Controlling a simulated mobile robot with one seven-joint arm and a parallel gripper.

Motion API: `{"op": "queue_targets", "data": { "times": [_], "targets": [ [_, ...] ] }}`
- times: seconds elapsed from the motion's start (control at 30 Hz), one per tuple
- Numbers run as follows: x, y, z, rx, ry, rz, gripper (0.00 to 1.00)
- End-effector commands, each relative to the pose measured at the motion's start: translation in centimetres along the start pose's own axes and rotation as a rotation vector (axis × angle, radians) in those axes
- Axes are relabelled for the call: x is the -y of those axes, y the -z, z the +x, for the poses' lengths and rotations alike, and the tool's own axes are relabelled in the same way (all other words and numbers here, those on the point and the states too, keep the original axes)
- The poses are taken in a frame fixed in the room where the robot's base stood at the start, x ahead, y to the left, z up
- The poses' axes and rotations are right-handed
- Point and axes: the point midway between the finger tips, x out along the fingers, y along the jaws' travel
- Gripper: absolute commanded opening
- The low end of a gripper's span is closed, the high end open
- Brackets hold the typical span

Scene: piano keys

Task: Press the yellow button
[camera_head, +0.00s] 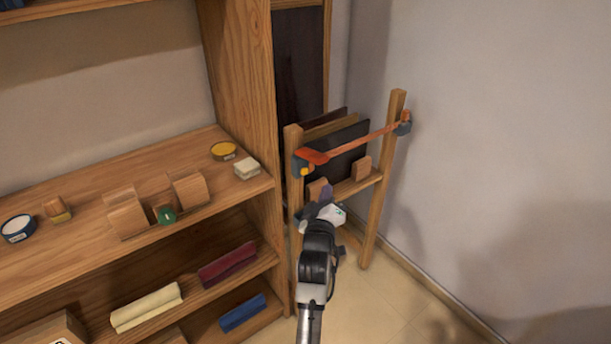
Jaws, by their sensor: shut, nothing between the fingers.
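A round yellow-topped disc (223,149) with a dark rim sits on the upper wooden shelf, left of the upright panel; it looks like the yellow button. A white-topped disc with a blue rim (18,227) is at the far left of that shelf. A small green round piece (167,215) is at the front of a wooden block set. My gripper (325,196) is right of the shelf, in front of a wooden rack, apart from the yellow disc. It is small in the picture and looks shut and empty. Its fingertips are hard to make out.
The wooden shelf unit (232,60) has a tall side panel between the yellow disc and the rack. The rack (374,205) has posts and an orange bar (361,142). A pale block (246,169) stands near the yellow disc. Coloured blocks lie on lower shelves.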

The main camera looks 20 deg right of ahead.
Motion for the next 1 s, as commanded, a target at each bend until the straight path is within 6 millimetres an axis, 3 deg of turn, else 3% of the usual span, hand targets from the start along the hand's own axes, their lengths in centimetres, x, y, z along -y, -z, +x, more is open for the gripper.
{"op": "queue_targets", "data": {
  "times": [0.4, 1.0],
  "targets": [
    [2.7, 2.5, 3.6, 0.000, 0.000, 0.000, 0.00],
    [3.0, 3.0, 4.1, 0.001, 0.000, 0.000, 0.00]
  ]
}}
